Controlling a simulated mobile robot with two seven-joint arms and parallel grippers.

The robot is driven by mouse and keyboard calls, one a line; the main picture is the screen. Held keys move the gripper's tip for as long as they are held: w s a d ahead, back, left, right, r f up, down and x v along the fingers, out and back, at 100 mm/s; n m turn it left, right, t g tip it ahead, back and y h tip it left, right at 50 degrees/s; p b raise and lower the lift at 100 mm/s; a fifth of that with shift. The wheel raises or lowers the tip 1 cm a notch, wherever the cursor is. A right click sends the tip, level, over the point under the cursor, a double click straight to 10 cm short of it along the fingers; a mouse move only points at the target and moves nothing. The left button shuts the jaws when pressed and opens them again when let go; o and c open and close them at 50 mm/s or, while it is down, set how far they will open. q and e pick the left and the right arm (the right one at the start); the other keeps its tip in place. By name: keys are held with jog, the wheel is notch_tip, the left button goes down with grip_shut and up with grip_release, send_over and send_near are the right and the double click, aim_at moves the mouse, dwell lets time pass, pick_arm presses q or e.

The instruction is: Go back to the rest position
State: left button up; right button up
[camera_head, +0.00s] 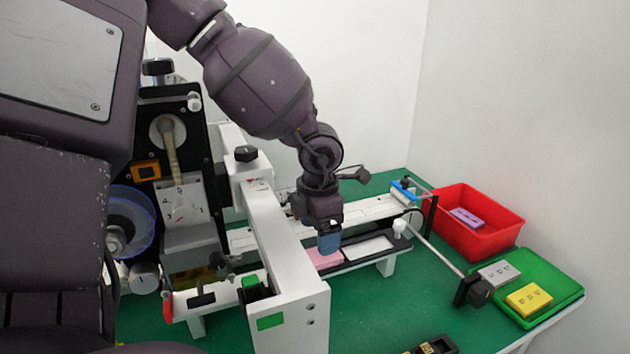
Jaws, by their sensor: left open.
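My left gripper (329,243) hangs down from the arm that enters at the top, over the white track of the coder machine (283,245). Its blue-grey fingertip is just above or beside a pink block (322,259) lying on the track; I cannot tell whether they touch. The gripper is open, and its far finger is hidden. My right gripper is not in view.
A red bin (500,237) holds a purple block (466,217). A green tray (566,287) holds a grey block (499,274) and a yellow block (529,299). A rod with a black knob (474,291) juts out before them.

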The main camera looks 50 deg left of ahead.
pick_arm(q)
notch_tip(320, 180, up, 6)
jog(key=shift+f+p, duration=0.1)
jog(key=shift+p, duration=0.35)
